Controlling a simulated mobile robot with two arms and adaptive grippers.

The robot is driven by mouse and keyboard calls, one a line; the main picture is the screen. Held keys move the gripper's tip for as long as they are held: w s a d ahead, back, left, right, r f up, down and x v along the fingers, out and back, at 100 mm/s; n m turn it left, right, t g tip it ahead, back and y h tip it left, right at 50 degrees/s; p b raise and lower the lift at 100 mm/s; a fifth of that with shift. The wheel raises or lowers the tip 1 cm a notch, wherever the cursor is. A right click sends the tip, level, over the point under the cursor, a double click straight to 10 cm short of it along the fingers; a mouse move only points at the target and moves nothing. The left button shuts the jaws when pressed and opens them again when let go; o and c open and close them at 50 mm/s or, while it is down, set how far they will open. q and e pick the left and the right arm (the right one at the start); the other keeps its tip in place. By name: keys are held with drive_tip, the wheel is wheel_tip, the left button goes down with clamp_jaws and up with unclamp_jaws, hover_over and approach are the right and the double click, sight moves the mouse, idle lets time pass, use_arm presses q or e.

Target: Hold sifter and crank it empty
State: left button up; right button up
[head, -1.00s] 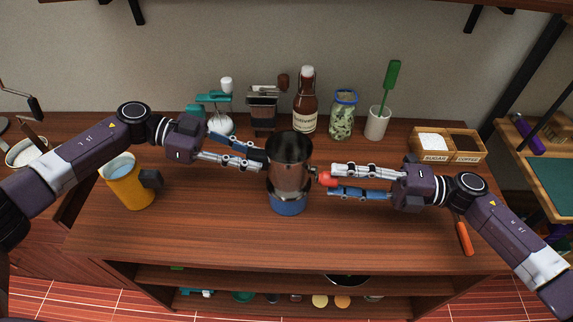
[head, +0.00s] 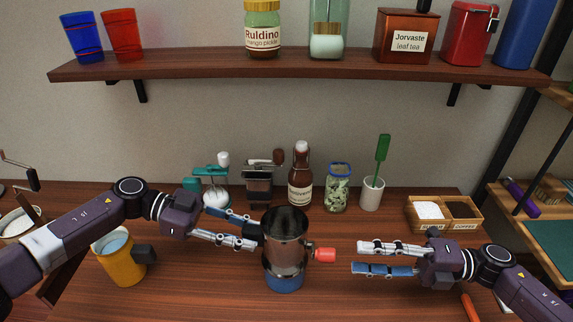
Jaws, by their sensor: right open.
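The sifter (head: 287,228) is a metal cylinder, upright in the middle of the counter, with a red crank knob (head: 324,255) sticking out to the right. Its inside looks dark and I cannot tell what is in it. A blue round container (head: 284,280) is directly under it; I cannot tell if they touch.
A yellow mug (head: 120,262) stands at left. Behind the sifter are a brown bottle (head: 300,182), a jar (head: 338,192) and a white cup with a green spatula (head: 372,194). A wooden sugar and coffee box (head: 446,212) is at right. A wall shelf (head: 300,64) hangs above.

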use_arm(q)
drive_tip(key=shift+o, duration=0.8)
